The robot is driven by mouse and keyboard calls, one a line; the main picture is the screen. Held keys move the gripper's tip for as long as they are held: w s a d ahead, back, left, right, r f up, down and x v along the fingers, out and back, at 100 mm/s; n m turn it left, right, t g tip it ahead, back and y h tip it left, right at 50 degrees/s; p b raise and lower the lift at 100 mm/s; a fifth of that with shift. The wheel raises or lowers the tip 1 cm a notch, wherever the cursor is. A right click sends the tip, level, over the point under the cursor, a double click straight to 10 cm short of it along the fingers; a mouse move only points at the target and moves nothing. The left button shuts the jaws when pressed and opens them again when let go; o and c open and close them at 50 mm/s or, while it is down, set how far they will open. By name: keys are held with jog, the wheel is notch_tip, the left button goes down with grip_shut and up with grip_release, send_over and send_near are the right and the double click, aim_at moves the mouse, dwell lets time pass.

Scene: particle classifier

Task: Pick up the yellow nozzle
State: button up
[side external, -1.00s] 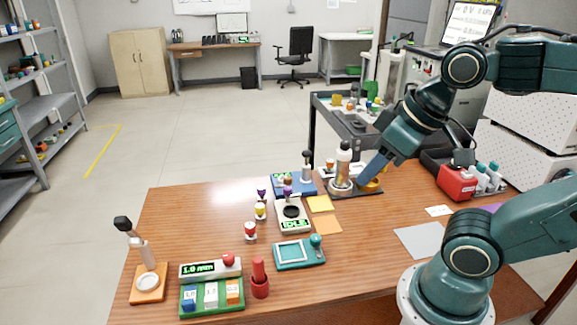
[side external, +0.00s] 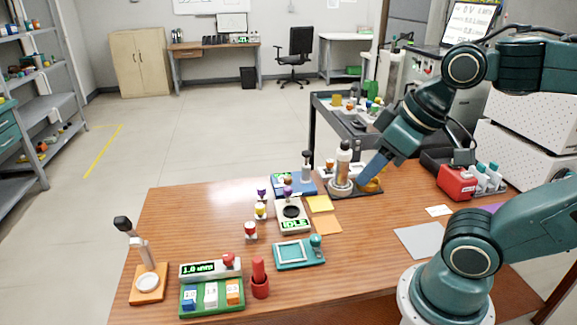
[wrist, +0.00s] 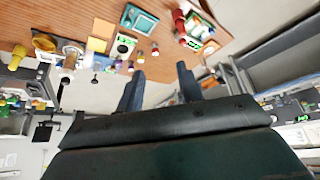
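The yellow nozzle (side external: 260,210) stands upright on a small white base on the wooden table, between a purple nozzle (side external: 262,195) and a red nozzle (side external: 250,230). It shows small in the wrist view (wrist: 140,58). My gripper (side external: 364,178) is well to the right of it, beside a metal cylinder (side external: 343,165) and a gold bowl (side external: 374,183). In the wrist view my gripper (wrist: 161,76) has its two blue fingers apart with nothing held between them. The nozzles appear beyond the fingers. My gripper partly hides the gold bowl in the side view.
A white scale (side external: 293,213) showing IDLE stands right of the nozzles. A teal frame (side external: 277,255), a green block tray (side external: 212,309) and a red cylinder holder (side external: 260,288) are nearer the front. A grey cart (side external: 318,130) stands behind the table. The table's left part is fairly clear.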

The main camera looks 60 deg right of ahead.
jog(key=o, duration=0.5)
jog(key=shift+w, duration=0.1)
